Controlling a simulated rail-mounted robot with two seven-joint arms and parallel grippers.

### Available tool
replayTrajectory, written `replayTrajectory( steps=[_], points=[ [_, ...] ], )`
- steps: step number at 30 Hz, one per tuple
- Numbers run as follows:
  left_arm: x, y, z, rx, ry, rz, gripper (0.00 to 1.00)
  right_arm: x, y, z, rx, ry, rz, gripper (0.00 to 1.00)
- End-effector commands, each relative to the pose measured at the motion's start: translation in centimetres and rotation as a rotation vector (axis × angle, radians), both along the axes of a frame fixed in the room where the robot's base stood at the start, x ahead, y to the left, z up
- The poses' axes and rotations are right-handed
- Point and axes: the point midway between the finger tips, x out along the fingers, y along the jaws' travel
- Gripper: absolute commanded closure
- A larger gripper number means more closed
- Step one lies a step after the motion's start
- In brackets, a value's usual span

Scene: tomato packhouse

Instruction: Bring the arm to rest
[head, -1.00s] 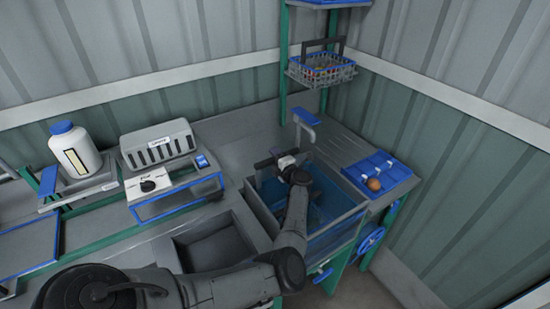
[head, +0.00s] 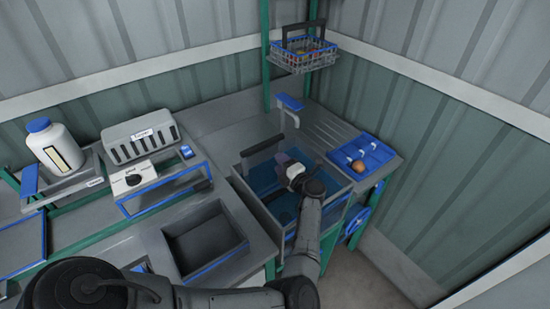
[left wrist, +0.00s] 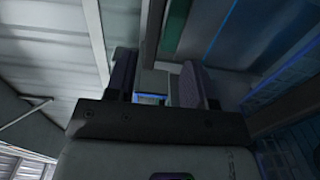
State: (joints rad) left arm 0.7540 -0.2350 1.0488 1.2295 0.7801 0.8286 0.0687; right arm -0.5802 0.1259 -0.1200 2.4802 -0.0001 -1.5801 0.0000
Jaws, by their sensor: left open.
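My left arm comes in from the bottom left of the head view and reaches over the clear-walled tank of blue water (head: 262,172). My left gripper (head: 282,160) is above or inside the tank's opening; I cannot tell its exact height. In the left wrist view its two dark fingers stand apart (left wrist: 160,82), with nothing seen held between them. A grey surface with a blue edge shows beyond the gap. My right gripper is in neither view.
A blue tray (head: 382,152) with a round brownish item (head: 358,166) lies right of the tank. A blue-topped tap (head: 289,103) stands behind it, below a wire basket (head: 308,60). A dark sink (head: 205,243), a white device (head: 133,179) and a blue-capped bottle (head: 52,147) are left.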

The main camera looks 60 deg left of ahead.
Motion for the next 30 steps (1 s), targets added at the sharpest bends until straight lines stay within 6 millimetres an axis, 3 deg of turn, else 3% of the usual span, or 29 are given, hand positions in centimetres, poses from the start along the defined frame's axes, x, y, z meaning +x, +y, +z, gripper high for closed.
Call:
replayTrajectory(
  steps=[6, 25, 30],
  points=[
    [0.0, -0.8, 0.0, 0.000, 0.000, 0.001, 0.51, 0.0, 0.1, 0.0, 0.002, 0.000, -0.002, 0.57],
    [0.0, -0.8, 0.1, 0.000, 0.000, 0.000, 0.51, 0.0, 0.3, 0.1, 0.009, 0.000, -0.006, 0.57],
    [0.0, -0.8, 1.8, 0.000, -0.001, 0.000, 0.51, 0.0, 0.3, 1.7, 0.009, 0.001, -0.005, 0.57]
  ],
)
